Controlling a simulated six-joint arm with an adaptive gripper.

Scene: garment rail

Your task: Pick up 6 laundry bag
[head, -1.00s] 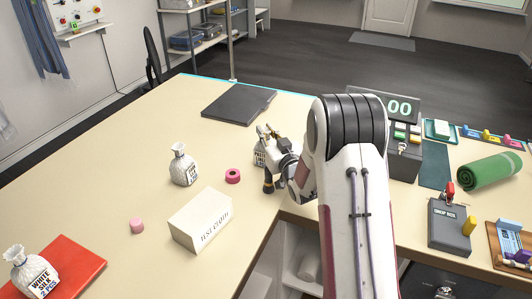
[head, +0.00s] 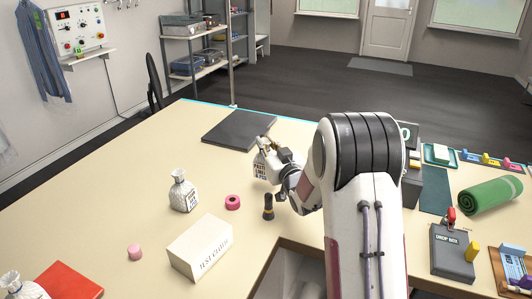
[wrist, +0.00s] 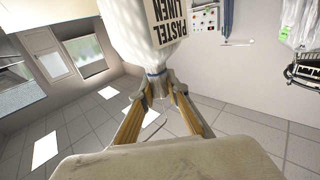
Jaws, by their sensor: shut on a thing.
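My gripper (wrist: 155,90) is shut on the neck of a white laundry bag (wrist: 150,35), which has a label reading PASTEL LINEN in the wrist view. In the head view the held bag (head: 260,168) shows at the left of my gripper, partly hidden by it, and appears to be above the table. A second white laundry bag (head: 184,191) stands upright on the table to the left. A third white bag (head: 22,287) is at the lower left corner, cut off by the frame edge, by a red mat (head: 68,281).
A dark flat slab (head: 238,129) lies behind. A green roll (head: 490,195) and a grey drop box (head: 453,250) are at right.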

